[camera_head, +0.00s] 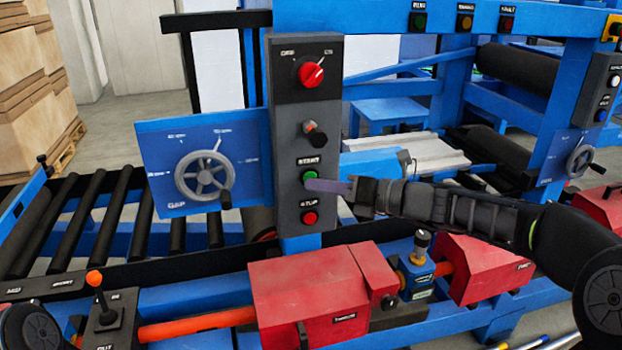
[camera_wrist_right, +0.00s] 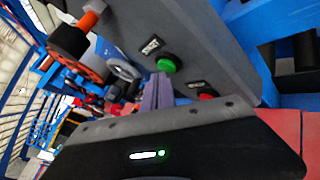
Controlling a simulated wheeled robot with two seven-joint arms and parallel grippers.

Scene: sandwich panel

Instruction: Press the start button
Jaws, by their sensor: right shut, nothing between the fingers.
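The green start button (camera_head: 310,177) sits under a START label on the grey control panel (camera_head: 290,140). It also shows in the right wrist view (camera_wrist_right: 166,65). My right gripper (camera_head: 312,185) comes in from the right and is shut and empty. Its purple-grey fingertips lie just in front of the panel, at the lower edge of the start button. In the right wrist view the fingers (camera_wrist_right: 158,92) end just below the green button; I cannot tell whether they touch it. My left gripper is not in view.
A red stop button (camera_head: 310,218) lies just below the fingertips. A handwheel (camera_head: 204,176) is on the blue plate at left. Red blocks (camera_head: 308,292) stand below the panel.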

